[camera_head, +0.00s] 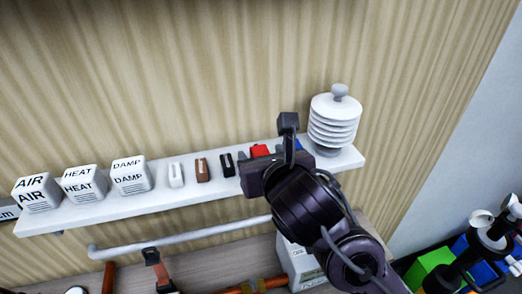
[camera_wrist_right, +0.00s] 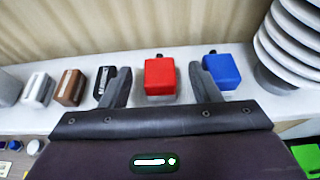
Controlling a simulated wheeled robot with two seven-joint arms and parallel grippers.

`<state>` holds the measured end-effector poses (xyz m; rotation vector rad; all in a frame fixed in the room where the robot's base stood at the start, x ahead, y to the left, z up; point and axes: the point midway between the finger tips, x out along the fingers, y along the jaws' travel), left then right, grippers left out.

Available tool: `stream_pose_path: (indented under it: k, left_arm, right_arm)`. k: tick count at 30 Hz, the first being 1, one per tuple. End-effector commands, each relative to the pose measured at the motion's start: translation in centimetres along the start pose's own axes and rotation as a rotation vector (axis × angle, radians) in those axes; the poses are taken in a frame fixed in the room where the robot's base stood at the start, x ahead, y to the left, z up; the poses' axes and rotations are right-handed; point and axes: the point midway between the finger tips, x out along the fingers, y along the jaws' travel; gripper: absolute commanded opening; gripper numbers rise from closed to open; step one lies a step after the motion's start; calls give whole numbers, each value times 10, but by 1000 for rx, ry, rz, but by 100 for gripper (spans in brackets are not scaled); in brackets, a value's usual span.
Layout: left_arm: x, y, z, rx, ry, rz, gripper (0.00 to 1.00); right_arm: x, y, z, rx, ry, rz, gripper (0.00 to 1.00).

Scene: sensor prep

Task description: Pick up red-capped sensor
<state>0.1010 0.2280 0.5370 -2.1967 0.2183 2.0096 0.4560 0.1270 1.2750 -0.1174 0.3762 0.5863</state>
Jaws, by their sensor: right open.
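The red-capped sensor (camera_head: 259,151) stands on the white wall shelf, mostly hidden behind my right gripper in the head view. In the right wrist view its red block (camera_wrist_right: 160,76) shows clearly. My right gripper (camera_head: 268,162) is open at the shelf. In the wrist view its dark fingers (camera_wrist_right: 160,82) stand to the left and right of the red block, with visible gaps on both sides. I cannot tell how far the fingertips reach along it. My left gripper is not in view.
On the white shelf (camera_head: 90,213), a blue block (camera_wrist_right: 222,70) stands right of the red one, before a white ribbed shield (camera_head: 333,122). Black (camera_head: 228,165), brown (camera_head: 202,170) and white (camera_head: 176,175) blocks stand left, then boxes marked DAMP (camera_head: 131,176), HEAT (camera_head: 84,184) and AIR (camera_head: 36,193).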

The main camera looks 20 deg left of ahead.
Motion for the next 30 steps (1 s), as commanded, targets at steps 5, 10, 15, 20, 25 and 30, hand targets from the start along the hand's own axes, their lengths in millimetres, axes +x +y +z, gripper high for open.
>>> stream_pose_path:
  k: [5,10,15,20,25,30]
  left_arm:
    - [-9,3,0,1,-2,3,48]
    - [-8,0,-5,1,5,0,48]
    - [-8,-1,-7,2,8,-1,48]
    - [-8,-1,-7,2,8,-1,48]
    - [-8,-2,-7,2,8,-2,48]
    - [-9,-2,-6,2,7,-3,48]
  right_arm:
    - [20,0,1,3,3,1,56]
    - [23,0,0,2,0,2,56]
    - [23,0,0,2,1,2,46]
    - [23,0,0,2,1,2,25]
    - [23,0,0,3,1,2,8]
    - [23,0,0,3,2,1,8]
